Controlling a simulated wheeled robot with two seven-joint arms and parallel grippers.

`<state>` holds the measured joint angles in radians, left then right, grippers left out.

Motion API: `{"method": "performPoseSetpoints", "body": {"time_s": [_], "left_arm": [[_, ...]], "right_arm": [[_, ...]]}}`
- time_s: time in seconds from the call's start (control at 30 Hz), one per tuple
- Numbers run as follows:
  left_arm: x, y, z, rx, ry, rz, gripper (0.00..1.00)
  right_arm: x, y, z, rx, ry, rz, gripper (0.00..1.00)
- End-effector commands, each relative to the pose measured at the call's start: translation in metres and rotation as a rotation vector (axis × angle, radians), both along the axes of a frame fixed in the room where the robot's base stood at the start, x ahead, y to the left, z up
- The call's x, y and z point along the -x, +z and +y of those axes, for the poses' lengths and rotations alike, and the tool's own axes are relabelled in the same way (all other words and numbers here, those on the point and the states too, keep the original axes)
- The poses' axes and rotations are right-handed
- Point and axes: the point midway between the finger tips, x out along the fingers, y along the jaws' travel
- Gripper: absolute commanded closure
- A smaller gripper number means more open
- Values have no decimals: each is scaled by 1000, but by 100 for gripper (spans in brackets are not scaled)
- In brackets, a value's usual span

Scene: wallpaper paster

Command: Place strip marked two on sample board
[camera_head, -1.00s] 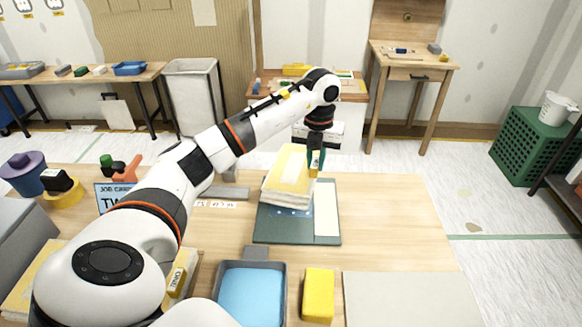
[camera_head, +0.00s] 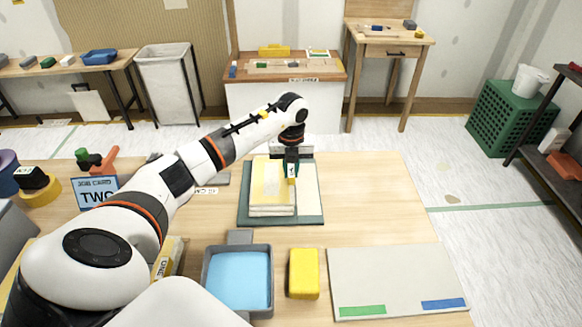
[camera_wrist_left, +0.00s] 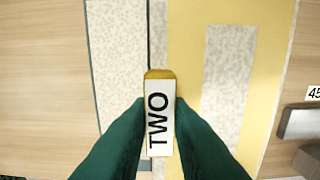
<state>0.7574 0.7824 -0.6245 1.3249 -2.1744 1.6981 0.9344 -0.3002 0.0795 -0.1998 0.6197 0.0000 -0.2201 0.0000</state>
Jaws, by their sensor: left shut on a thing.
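The strip marked two (camera_head: 270,188) is a pale yellow, layered piece with a grey patch. It lies level on or just over the left part of a dark green board (camera_head: 280,218), which I take for the sample board; contact is unclear. My left gripper (camera_head: 291,175) is shut on the strip's upright TWO tab at its right edge. In the left wrist view the tab (camera_wrist_left: 159,118) sits between the green fingers (camera_wrist_left: 158,128), beside the yellow strip (camera_wrist_left: 187,50). A pale speckled strip (camera_wrist_left: 118,50) lies on the board alongside, with a narrow dark gap between. My right gripper is out of view.
A job card (camera_head: 97,193) reading TWO stands at left. In front are a blue-filled tray (camera_head: 238,278), a yellow block (camera_head: 304,273) and a pale panel (camera_head: 395,278) with green and blue marks. Bare tabletop (camera_head: 375,200) lies right of the board.

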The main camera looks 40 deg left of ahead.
Motion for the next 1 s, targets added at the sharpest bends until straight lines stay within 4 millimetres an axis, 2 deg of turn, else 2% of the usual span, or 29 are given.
{"method": "performPoseSetpoints", "body": {"time_s": [0.3,0.33,0.47,0.83,1.0], "left_arm": [[-1,-3,0,-1,0,-2,100],[0,-3,0,-1,0,-2,81],[0,-2,0,0,0,-1,61],[-1,4,0,-1,0,-2,61],[-1,31,0,-2,0,-7,61]], "right_arm": [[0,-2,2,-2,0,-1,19],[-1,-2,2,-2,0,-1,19],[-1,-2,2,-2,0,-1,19],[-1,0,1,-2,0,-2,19],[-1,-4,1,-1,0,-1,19]]}}
